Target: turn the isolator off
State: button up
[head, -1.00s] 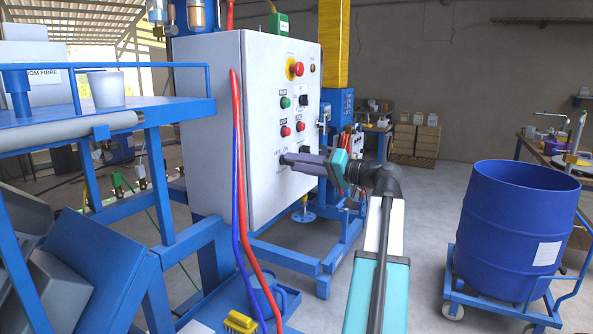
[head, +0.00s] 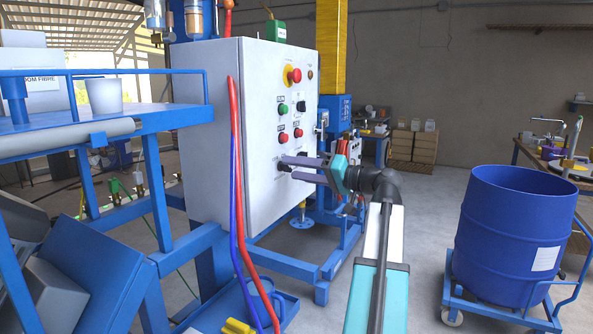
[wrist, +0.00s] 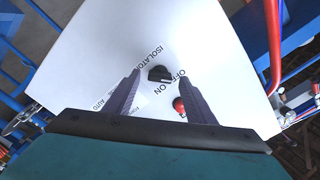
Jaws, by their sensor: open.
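The isolator is a black rotary knob (wrist: 159,73) on the white panel, with ISOLATOR, OFF and ON lettering around it in the wrist view. I cannot tell for sure which mark its handle points at. My gripper (head: 286,167) is open and empty, with its two fingers pointing at the lower part of the white control cabinet (head: 255,120). In the wrist view the knob shows between the two fingertips; I see no finger touching it. In the head view the fingers partly hide the knob area.
A red button (wrist: 179,105) lies close by the right finger in the wrist view. Higher on the cabinet are a red emergency stop (head: 294,76) and a green button (head: 283,109). Red and blue hoses (head: 237,180) hang along the cabinet's left side. A blue drum (head: 510,235) stands right.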

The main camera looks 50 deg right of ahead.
jog(key=v, duration=1.3)
jog(key=shift+s+b, duration=0.3)
jog(key=shift+b, duration=0.05)
jog(key=shift+r, duration=0.1)
